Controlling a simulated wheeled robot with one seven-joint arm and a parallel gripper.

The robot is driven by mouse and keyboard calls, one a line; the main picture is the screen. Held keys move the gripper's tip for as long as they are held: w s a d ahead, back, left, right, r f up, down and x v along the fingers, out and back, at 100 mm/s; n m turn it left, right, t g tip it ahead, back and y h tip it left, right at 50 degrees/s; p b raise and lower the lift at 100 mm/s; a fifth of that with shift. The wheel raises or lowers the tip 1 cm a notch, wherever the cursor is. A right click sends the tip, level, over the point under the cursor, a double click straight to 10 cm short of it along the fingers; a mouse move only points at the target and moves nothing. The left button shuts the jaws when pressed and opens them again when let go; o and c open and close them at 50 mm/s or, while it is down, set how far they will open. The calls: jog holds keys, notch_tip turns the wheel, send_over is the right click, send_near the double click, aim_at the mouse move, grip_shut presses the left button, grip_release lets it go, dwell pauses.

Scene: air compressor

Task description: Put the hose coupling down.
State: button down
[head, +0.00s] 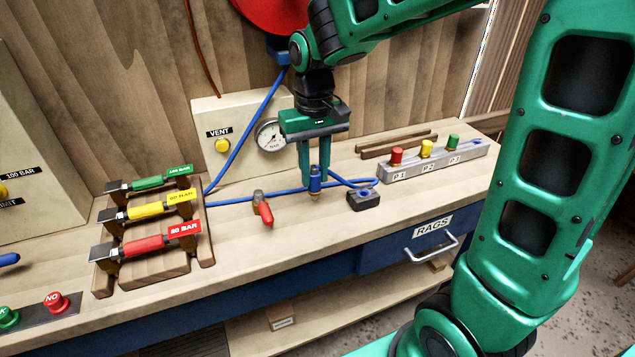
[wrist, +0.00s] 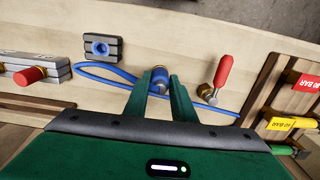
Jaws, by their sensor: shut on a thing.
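The blue hose coupling (head: 315,180) with a brass end is upright between the two green fingers of my gripper (head: 314,172), over the middle of the bench. My gripper is shut on it and points down. In the wrist view the coupling (wrist: 159,80) sits between the fingertips (wrist: 158,88). I cannot tell whether its lower end touches the bench. The blue hose (head: 250,196) trails from it along the bench. A dark block with a blue ring (head: 363,198) is just right of the coupling, apart from it; it also shows in the wrist view (wrist: 103,47).
A red-handled valve (head: 263,209) lies left of the coupling. A grey rail (head: 432,160) with red, yellow and green plugs is at right. A wooden rack (head: 205,236) holds three labelled tools at left. The gauge panel (head: 222,165) stands behind. Bare bench lies in front.

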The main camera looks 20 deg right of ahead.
aim_at(314, 184)
jog(key=shift+f, duration=1.9)
jog(key=c, duration=1.5)
grip_release()
jog(key=shift+r, duration=0.1)
notch_tip(314, 184, up, 12)
jog(key=s+d+f+m, duration=0.2)
jog(key=s+d+f, duration=0.1)
jog(key=s+d, duration=0.3)
jog(key=s+d+f+m, duration=0.2)
jog(key=s+d, duration=0.4)
jog(key=s, duration=0.3)
jog(key=s+d+f+m, duration=0.2)
jog(key=s+d+f, duration=0.2)
jog(key=s+d, duration=0.2)
jog(key=shift+s+d, duration=0.15)
jog(key=shift+s, duration=0.5)
jog(key=shift+s+d, duration=0.15)
jog(key=shift+s, duration=0.45)
